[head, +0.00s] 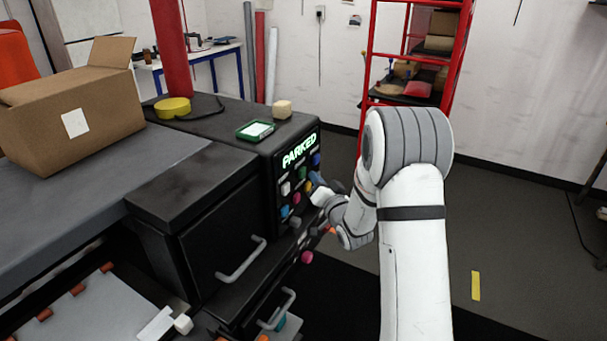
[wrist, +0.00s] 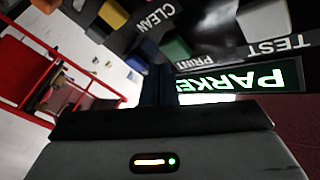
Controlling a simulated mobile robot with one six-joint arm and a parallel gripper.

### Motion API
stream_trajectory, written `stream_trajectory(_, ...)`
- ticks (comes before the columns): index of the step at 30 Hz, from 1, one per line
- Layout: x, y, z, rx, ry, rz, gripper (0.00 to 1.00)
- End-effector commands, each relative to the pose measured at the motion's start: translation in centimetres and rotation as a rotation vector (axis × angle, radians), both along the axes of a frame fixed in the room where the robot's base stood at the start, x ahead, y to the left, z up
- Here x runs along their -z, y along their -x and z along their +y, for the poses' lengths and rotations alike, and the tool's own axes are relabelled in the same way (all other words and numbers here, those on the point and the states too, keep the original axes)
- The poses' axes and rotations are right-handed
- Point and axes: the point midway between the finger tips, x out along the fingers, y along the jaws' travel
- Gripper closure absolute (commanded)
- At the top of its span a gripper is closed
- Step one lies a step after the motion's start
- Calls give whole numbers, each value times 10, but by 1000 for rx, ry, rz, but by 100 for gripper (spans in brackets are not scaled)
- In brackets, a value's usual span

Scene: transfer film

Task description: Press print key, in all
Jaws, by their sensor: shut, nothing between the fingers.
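The black control panel (head: 273,190) stands on the end of the dark machine, with several coloured keys and a lit green display (head: 299,150) reading PARKED. The display also shows in the wrist view (wrist: 250,80), upside down. The PRINT label (wrist: 192,61) is partly visible there, between CLEAN and TEST. A green key (wrist: 176,48) lies close to it; I cannot tell which key belongs to the label. My gripper (head: 319,188) is shut and empty in front of the panel's right side. Its fingertips are hard to make out, and contact with a key cannot be told.
A green-framed device (head: 255,130) and a pale block (head: 282,109) lie on the machine top. A cardboard box (head: 75,115) stands at left. Drawer handles (head: 241,262) stick out below the panel. A red shelf rack (head: 369,60) is behind. Floor at right is mostly clear.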

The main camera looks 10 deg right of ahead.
Motion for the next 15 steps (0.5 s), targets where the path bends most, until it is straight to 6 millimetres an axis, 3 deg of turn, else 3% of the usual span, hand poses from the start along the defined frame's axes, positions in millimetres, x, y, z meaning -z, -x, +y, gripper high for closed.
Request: stream_trajectory(15, 2, -2, 4, -1, 1, -1, 100)
